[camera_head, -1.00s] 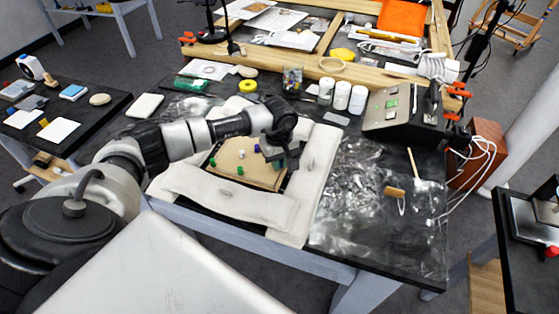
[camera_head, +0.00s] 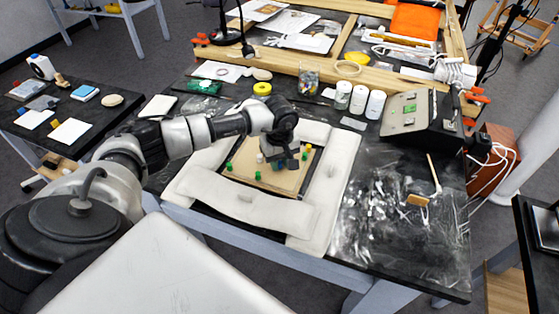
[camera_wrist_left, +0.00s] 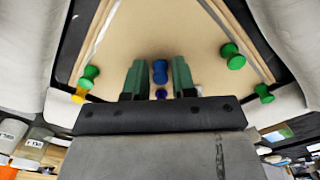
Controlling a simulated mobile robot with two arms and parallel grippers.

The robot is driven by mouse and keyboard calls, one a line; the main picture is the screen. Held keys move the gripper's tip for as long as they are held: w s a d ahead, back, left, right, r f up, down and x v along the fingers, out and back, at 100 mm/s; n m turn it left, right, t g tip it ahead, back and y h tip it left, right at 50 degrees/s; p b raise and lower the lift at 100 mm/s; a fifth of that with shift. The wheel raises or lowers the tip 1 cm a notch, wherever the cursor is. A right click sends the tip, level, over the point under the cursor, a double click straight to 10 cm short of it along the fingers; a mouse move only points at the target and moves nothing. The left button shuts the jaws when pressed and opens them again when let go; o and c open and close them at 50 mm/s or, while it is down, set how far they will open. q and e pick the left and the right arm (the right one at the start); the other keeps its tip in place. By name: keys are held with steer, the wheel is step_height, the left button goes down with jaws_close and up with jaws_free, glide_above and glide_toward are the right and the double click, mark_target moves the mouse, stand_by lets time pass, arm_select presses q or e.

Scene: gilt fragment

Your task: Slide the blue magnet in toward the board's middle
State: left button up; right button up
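The blue magnet (camera_wrist_left: 160,71) stands on the tan board (camera_wrist_left: 205,25) in the left wrist view. It is between the two fingers of my left gripper (camera_wrist_left: 159,78), with a narrow gap on each side. A second, darker blue spot shows just below it; I cannot tell if it is a separate piece. In the head view my left gripper (camera_head: 284,163) is low over the right part of the board (camera_head: 283,181) and hides part of it. My right gripper is not in view.
Green magnets (camera_wrist_left: 232,56) stand on the board, with a green one (camera_head: 258,176) near its front edge. Pale padded strips (camera_head: 240,203) surround the board. White jars (camera_head: 358,99) and a grey device (camera_head: 406,116) stand behind, to the right.

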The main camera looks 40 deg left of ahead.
arm_select(q)
steer(key=o, duration=0.3)
steer(key=shift+r, duration=0.1)
step_height(320, 180, up, 11)
steer(key=b, duration=0.2)
steer(key=shift+f, duration=0.2)
steer(key=shift+s+f, duration=0.1)
stand_by(0.4)
